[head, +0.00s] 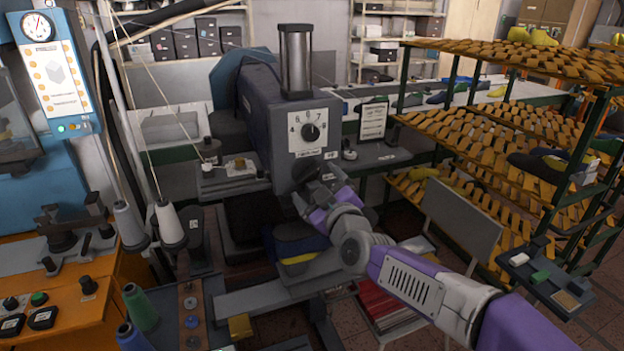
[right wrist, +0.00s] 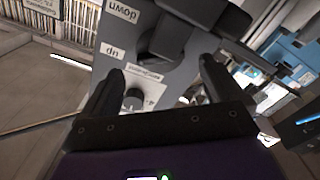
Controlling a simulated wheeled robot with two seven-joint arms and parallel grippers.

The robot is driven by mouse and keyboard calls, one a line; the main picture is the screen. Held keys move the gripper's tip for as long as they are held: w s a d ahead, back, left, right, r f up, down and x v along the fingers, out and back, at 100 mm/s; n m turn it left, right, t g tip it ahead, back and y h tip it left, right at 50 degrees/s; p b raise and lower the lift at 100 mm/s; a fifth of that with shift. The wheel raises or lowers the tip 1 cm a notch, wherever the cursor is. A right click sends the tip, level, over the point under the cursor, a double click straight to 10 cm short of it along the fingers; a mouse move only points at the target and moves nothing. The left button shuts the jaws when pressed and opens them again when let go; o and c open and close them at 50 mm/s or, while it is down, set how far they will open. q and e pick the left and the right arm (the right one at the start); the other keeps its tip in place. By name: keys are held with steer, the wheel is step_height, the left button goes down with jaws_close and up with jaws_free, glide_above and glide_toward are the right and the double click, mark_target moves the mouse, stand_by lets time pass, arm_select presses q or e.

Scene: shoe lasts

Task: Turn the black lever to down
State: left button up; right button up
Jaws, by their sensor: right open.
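The black lever (right wrist: 168,40) shows in the right wrist view on a grey panel, beside the white labels "up" and "down", which appear upside down. I cannot tell clearly which label it points at. In the head view the panel is the front of a dark grey machine (head: 262,110), and my right gripper hides the lever. My right gripper (head: 318,188) is close to the machine's lower front. In the right wrist view its two fingers (right wrist: 160,82) are spread apart, with the lever beyond and between them and nothing held. My left gripper is not in view.
A black dial knob (head: 310,132) on a white scale plate sits above my right gripper. A shoe rack (head: 490,150) stands at the right and an orange workbench (head: 70,300) at the left. Thread cones (head: 170,224) stand at the left.

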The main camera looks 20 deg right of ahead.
mark_target(310, 176)
steer(key=shift+w+d, duration=0.1)
steer(key=shift+w, duration=1.55)
steer(key=c, duration=1)
steer(key=shift+c, duration=0.2)
